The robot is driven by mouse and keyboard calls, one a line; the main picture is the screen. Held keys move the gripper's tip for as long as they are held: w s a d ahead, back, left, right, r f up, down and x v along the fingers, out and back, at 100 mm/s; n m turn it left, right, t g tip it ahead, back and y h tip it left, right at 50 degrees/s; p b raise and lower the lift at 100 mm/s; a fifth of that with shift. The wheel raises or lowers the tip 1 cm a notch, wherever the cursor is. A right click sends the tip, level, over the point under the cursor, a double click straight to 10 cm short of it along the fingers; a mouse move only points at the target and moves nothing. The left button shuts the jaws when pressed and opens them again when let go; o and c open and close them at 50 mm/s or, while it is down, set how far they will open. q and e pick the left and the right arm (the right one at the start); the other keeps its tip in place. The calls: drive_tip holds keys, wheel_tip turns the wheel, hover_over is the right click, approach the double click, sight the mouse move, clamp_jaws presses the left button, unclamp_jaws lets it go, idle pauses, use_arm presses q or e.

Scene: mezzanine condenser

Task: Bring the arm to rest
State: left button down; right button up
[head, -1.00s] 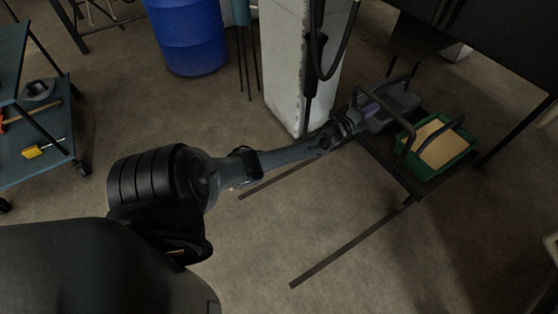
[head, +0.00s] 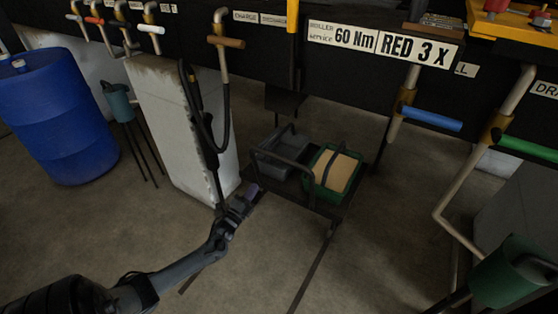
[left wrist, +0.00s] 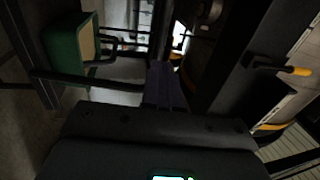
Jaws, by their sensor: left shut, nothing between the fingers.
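My left arm (head: 178,270) reaches in from the lower left of the head view. Its left gripper (head: 252,191) is shut and empty, just left of the low dark platform (head: 328,207) with the bins. In the left wrist view, the shut dark fingers (left wrist: 165,85) show in the middle with nothing between them. My right gripper is not in view.
A grey bin (head: 277,164) and a green crate (head: 322,188) with a tan block sit on the platform. A white pillar (head: 170,125) with a hanging hose stands behind the arm. A blue barrel (head: 62,115) stands left. Valve pipes line the back and right. Floor in front is open.

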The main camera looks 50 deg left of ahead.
use_arm(q)
drive_tip(key=s+d+r+n+g+h+p, duration=0.2)
drive_tip(key=d+r+p, duration=0.3)
drive_tip(key=d, duration=0.5)
drive_tip(key=s+d+r+n+g+h+p, duration=0.1)
drive_tip(key=s+d+r+n+g+p, duration=0.2)
drive_tip(key=d+p, duration=0.5)
drive_tip(key=s+d+r+n+g+h+p, duration=0.15)
drive_tip(key=d+r+p, duration=0.35)
drive_tip(key=d, duration=0.6)
drive_tip(key=s+d+r+n+g+h+p, duration=0.2)
drive_tip(key=s+d+r+n+g+h, duration=0.15)
drive_tip(key=s+d+r, duration=0.55)
drive_tip(key=s+d+r+n+g, duration=0.2)
drive_tip(key=s+g, duration=0.3)
drive_tip(key=s, duration=0.1)
wheel_tip(320, 180, up, 38)
drive_tip(key=p, duration=3.7)
drive_tip(key=shift+w+f+p, duration=0.25)
drive_tip(key=shift+w+p, duration=0.05)
drive_tip(key=shift+p, duration=0.05)
drive_tip(key=shift+d, duration=0.1)
